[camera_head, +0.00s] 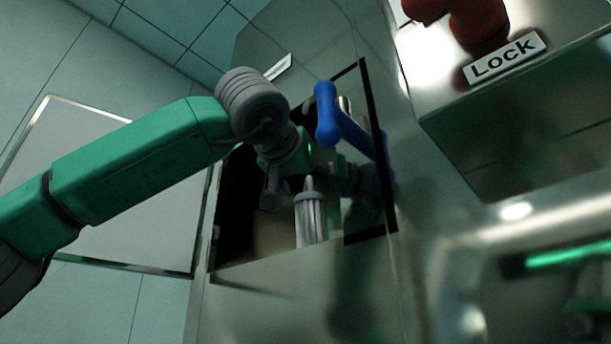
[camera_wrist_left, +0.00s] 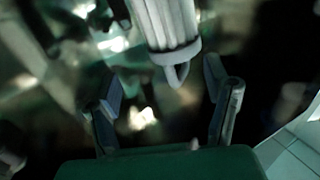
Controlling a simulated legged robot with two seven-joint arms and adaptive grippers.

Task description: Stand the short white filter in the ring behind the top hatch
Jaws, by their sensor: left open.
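The white ribbed filter (camera_head: 310,215) stands upright inside the opening of the steel machine, its pointed tip up. It also shows in the left wrist view (camera_wrist_left: 167,22), where its tip points toward my left gripper. My left gripper (camera_wrist_left: 162,80) is open, with one finger on each side of the tip and no visible contact. In the head view my left arm reaches into the opening from the left, and the gripper is mostly hidden behind the wrist. The filter's lower end is cut off by the opening's edge, so I cannot tell what it stands in. No ring is clearly visible.
A blue handle (camera_head: 327,115) stands at the opening's upper right, close to my left wrist. The dark-edged opening (camera_head: 377,130) is narrow around the arm. A "Lock" label (camera_head: 505,58) and red knob (camera_head: 478,20) are at upper right. Shiny steel shows reflections.

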